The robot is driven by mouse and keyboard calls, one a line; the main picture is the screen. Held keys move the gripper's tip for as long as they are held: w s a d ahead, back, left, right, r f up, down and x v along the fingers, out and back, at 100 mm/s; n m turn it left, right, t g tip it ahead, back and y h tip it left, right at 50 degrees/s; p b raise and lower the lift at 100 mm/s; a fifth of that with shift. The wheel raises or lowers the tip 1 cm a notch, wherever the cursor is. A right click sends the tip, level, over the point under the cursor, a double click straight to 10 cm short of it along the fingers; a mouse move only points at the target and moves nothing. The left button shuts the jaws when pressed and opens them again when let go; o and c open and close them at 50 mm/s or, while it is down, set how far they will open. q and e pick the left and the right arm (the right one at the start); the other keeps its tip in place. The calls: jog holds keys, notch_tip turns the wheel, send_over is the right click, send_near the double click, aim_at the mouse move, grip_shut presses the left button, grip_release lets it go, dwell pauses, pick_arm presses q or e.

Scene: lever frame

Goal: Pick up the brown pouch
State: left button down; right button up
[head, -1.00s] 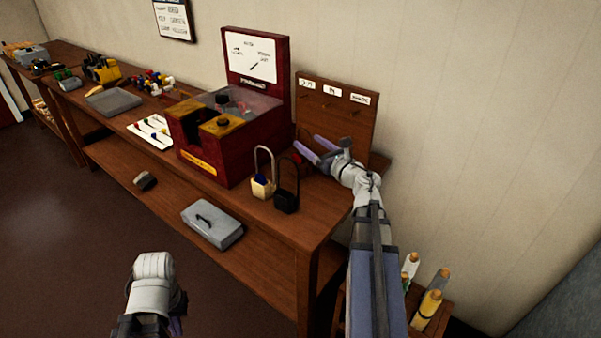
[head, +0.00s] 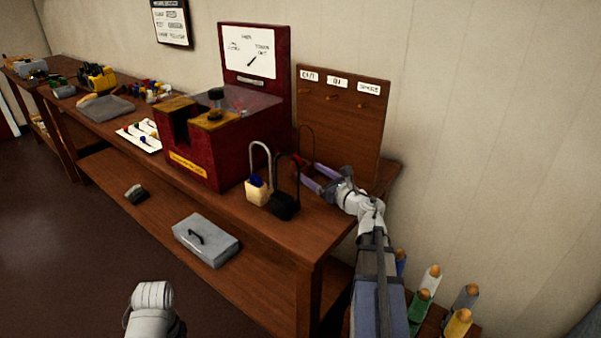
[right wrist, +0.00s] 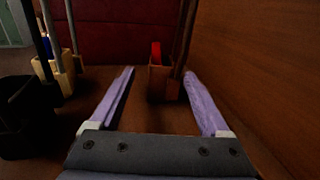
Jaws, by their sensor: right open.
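The brown pouch (right wrist: 160,82) stands on the bench in the right wrist view, with something red in its top and a tall dark loop handle at its right. In the head view its thin loop handle (head: 306,138) rises behind the black pouch, and its body is mostly hidden. My right gripper (head: 308,175) is open. In the right wrist view its two lilac fingers (right wrist: 160,72) lie either side of the pouch near their tips, with a gap at the left. The pouch is closer to the right finger. Of my left arm only a pale link shows in the head view.
A black pouch (head: 285,205) and a cream pouch (head: 257,192), both with tall loops, stand left of the gripper. A dark red box (head: 215,155) is behind them. A wooden hook board (head: 345,125) stands close on the right. A grey case (head: 207,240) lies on the lower shelf.

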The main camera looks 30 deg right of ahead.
aim_at(306, 168)
jog(key=shift+w+a, duration=0.2)
jog(key=shift+w, duration=1.5)
jog(key=shift+w+a, duration=0.2)
jog(key=shift+w, duration=1.5)
jog(key=shift+s, duration=0.1)
grip_shut()
